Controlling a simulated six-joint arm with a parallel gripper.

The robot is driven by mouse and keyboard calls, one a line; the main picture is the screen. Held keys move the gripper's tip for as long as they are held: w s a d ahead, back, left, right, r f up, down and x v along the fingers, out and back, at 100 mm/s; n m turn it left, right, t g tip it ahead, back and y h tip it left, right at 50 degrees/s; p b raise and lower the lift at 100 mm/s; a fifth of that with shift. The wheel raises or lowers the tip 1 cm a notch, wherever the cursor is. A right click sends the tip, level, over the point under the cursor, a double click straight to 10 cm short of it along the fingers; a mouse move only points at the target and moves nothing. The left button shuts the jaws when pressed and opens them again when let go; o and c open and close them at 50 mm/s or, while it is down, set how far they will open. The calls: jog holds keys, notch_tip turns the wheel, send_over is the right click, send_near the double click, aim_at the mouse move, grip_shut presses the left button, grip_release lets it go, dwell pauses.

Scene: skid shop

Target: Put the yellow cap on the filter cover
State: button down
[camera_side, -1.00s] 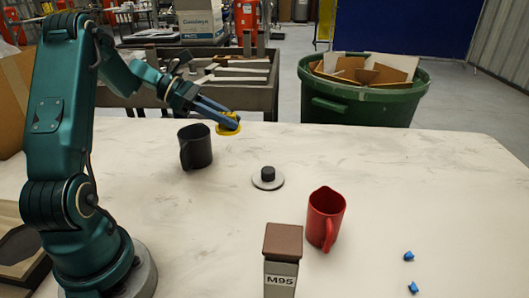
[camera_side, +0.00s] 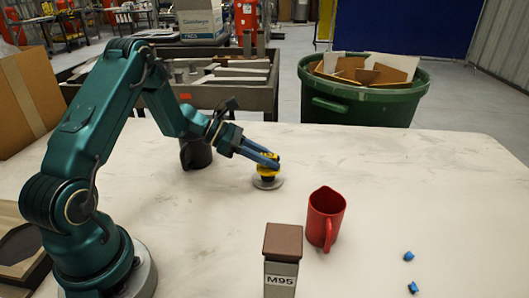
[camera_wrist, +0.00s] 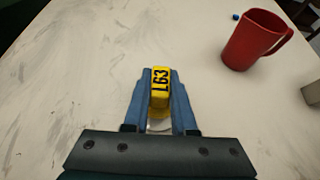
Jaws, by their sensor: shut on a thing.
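The yellow cap (camera_side: 266,167) is held between the blue fingers of my gripper (camera_side: 270,161), which is shut on it. In the wrist view the cap (camera_wrist: 160,92) shows black markings and sits between the fingertips (camera_wrist: 160,84). The filter cover (camera_side: 270,184) is a pale grey disc on the table, directly below the cap in the side view. Its dark central knob is hidden behind the cap and fingers. In the wrist view a sliver of the disc (camera_wrist: 158,126) shows under the cap. I cannot tell whether the cap touches the knob.
A brown-topped post marked M95 (camera_side: 282,262) stands at the front. Small blue pieces (camera_side: 409,256) lie at right. The table's right side is mostly clear.

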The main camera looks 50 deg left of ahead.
jog(key=c, duration=0.7)
grip_release()
jog(key=shift+f, duration=0.1)
jog(key=shift+s+a+r, duration=0.1)
jog(key=shift+a+r, duration=0.1)
jog(key=shift+r, duration=0.1)
jog(key=v, duration=1.1)
jog(key=s+d+r+m+g+y, duration=0.1)
jog(key=s+d+r+m+g, duration=0.15)
jog(key=d+m, duration=0.35)
jog(key=s+d+r+m+g+y, duration=0.1)
jog(key=s+d+r+m+g, duration=0.15)
jog(key=d+m, duration=0.3)
jog(key=s+d+m+y, duration=0.1)
jog(key=s+m+y, duration=0.1)
jog(key=m, duration=0.3)
jog(key=s+d+m+t+y, duration=0.1)
jog(key=s+d+m+y, duration=0.1)
jog(key=s+m, duration=0.3)
jog(key=s+d+r+m+t+y, duration=0.1)
jog(key=s+m+y, duration=0.1)
jog(key=s+m, duration=0.2)
jog(key=shift+d+r+m+y, duration=0.1)
jog(key=shift+d+m+y, duration=0.2)
jog(key=shift+m, duration=0.45)
